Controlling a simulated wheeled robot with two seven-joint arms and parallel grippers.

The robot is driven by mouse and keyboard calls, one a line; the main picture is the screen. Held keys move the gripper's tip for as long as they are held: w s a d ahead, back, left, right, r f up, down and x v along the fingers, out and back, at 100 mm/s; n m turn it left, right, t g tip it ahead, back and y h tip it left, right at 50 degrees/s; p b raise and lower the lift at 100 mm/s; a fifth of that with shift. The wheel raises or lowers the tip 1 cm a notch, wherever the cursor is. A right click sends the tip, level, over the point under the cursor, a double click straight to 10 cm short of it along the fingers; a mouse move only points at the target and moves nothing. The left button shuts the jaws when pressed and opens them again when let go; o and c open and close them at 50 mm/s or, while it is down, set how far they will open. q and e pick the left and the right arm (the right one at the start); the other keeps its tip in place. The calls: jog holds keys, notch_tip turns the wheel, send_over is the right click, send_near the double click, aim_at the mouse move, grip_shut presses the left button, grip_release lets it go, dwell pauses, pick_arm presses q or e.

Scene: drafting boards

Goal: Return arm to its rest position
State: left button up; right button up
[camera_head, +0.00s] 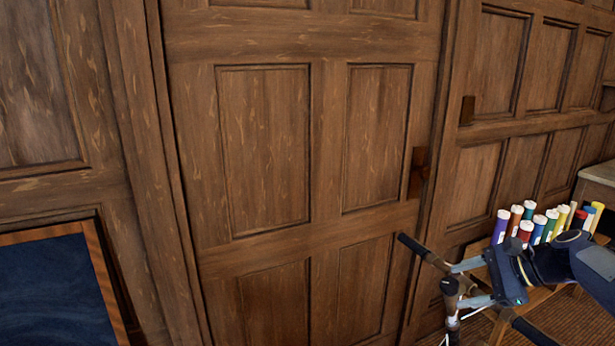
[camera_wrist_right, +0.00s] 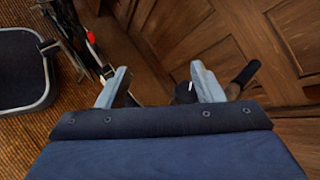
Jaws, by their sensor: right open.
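My right arm comes in from the right in the head view. Its gripper (camera_head: 460,284) is open, with its two pale grey fingers spread apart. It is at a brown and black handlebar-like frame (camera_head: 409,243) with a black grip. I cannot tell whether the fingers touch this frame. In the right wrist view my right gripper (camera_wrist_right: 161,84) also shows open, with no object clearly held between the fingers. The black grip (camera_wrist_right: 246,73) shows beside the right-hand finger there. My left gripper is not in view.
A wooden panelled door (camera_head: 265,150) with a brown handle (camera_head: 418,172) fills the middle. Several coloured tubes with white caps (camera_head: 515,220) stand behind my right arm. A dark blue wood-framed panel (camera_head: 50,290) is at lower left. A grey-rimmed dark seat or tray (camera_wrist_right: 22,75) shows in the wrist view.

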jog(key=s+a+r+n+h, duration=0.25)
jog(key=s+a+n, duration=0.55)
jog(key=s, duration=0.6)
jog(key=s+a+f+n+h+p, duration=0.1)
jog(key=s+a+f+n, duration=0.2)
jog(key=s, duration=0.4)
jog(key=s+a+f+n+h, duration=0.1)
jog(key=s+a+f+n, duration=0.2)
jog(key=s, duration=0.5)
jog(key=shift+a+f+n+p, duration=0.35)
jog(key=shift+f+n, duration=0.1)
jog(key=shift+n, duration=0.75)
